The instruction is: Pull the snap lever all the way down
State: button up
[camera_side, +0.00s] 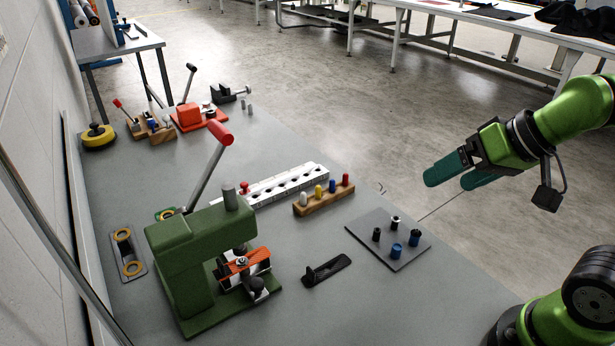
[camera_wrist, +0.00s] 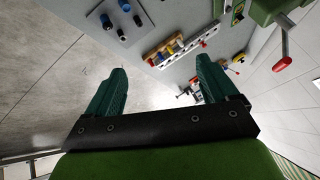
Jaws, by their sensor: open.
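A green press (camera_side: 185,240) stands at the front left of the grey table. Its snap lever (camera_side: 205,170) is a grey metal rod that slants up and to the right, with a red grip (camera_side: 220,132) at its raised end. In the wrist view the press (camera_wrist: 262,8) is at the top right, and the red grip (camera_wrist: 283,64) hangs below it on the right. My gripper (camera_side: 448,180) is open and empty, with teal fingers, well to the right of the lever and apart from it. Both fingers also show in the wrist view (camera_wrist: 160,66).
A wooden block with coloured pegs (camera_side: 325,199) and a white holed strip (camera_side: 290,186) lie right of the press. A dark plate with several small cylinders (camera_side: 388,252) and a black part (camera_side: 326,270) are nearer the front. A red clamp device (camera_side: 190,114) stands farther back.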

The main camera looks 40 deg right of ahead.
jog(key=w, duration=0.1)
jog(key=w+f+g, duration=0.1)
jog(key=w+f+m+g, duration=0.1)
jog(key=shift+w+a+f+y, duration=0.25)
jog(key=shift+w+a+y, duration=0.05)
jog(key=c, duration=0.6)
jog(key=shift+o, duration=0.2)
jog(key=w+a+g+y, duration=0.2)
jog(key=w+a+y, duration=0.45)
jog(key=w, duration=0.45)
jog(key=w+a+r+n+t+y, duration=0.1)
jog(key=w+a+r+t+y, duration=0.2)
jog(key=w+a+r+y, duration=0.45)
jog(key=w+a+f+h, duration=0.1)
jog(key=w+a, duration=0.3)
jog(key=a, duration=0.2)
jog(key=w+a+f, duration=0.2)
jog(key=w+a, duration=0.2)
jog(key=a, duration=0.3)
jog(key=shift+w+h, duration=0.25)
jog(key=shift+h, duration=0.15)
jog(key=shift+c, duration=0.2)
jog(key=shift+d, duration=0.1)
grip_shut()
